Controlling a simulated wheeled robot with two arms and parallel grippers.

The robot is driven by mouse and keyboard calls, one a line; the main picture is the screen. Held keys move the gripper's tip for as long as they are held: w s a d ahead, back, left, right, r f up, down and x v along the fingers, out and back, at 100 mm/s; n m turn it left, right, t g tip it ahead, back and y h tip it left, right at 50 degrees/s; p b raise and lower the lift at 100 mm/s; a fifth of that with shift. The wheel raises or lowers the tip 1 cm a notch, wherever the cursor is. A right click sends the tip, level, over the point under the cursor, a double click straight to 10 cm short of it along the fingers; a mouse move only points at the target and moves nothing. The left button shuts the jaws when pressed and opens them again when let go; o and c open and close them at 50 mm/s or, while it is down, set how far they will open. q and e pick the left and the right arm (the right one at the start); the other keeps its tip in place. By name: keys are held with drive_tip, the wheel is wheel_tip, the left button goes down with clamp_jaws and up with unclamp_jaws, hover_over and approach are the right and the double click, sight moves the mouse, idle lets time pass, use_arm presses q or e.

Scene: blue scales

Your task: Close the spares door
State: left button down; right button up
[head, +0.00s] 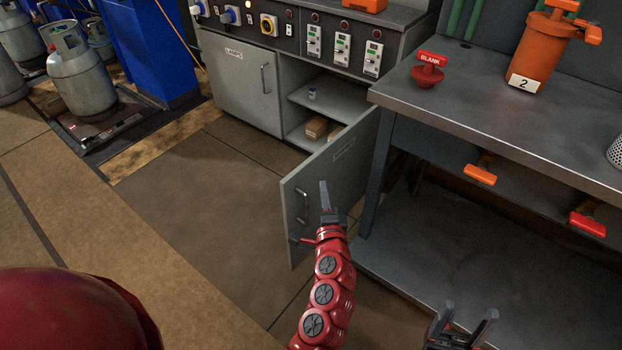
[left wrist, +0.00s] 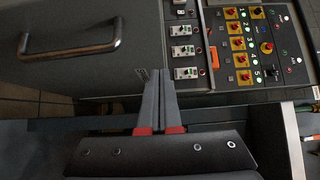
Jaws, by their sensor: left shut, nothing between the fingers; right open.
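The spares door (head: 346,172) is a grey cabinet door that stands swung open, out from the cabinet towards me, in the head view. Its bar handle (head: 302,206) is on the face turned to the left, near its free edge. In the left wrist view the door panel (left wrist: 130,20) and handle (left wrist: 70,50) fill the upper left. My left gripper (head: 324,187) is shut and empty, in front of the door by the handle; I cannot tell if it touches. My right gripper (head: 466,318) is open and empty at the lower right, by the workbench.
The lamps door (head: 240,85) beside the opening is shut. The open compartment has a shelf (head: 325,100) with small boxes inside. A workbench (head: 470,90) with orange and red handles stands close to the right of the door. The floor (head: 210,195) to the left is clear.

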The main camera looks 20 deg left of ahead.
sight(309, 165)
use_arm(q)
drive_tip(key=w+a, duration=0.3)
drive_tip(key=a, duration=0.1)
drive_tip(key=shift+w, duration=0.4)
drive_tip(key=shift+w+a, duration=0.2)
drive_tip(key=shift+a, duration=0.15)
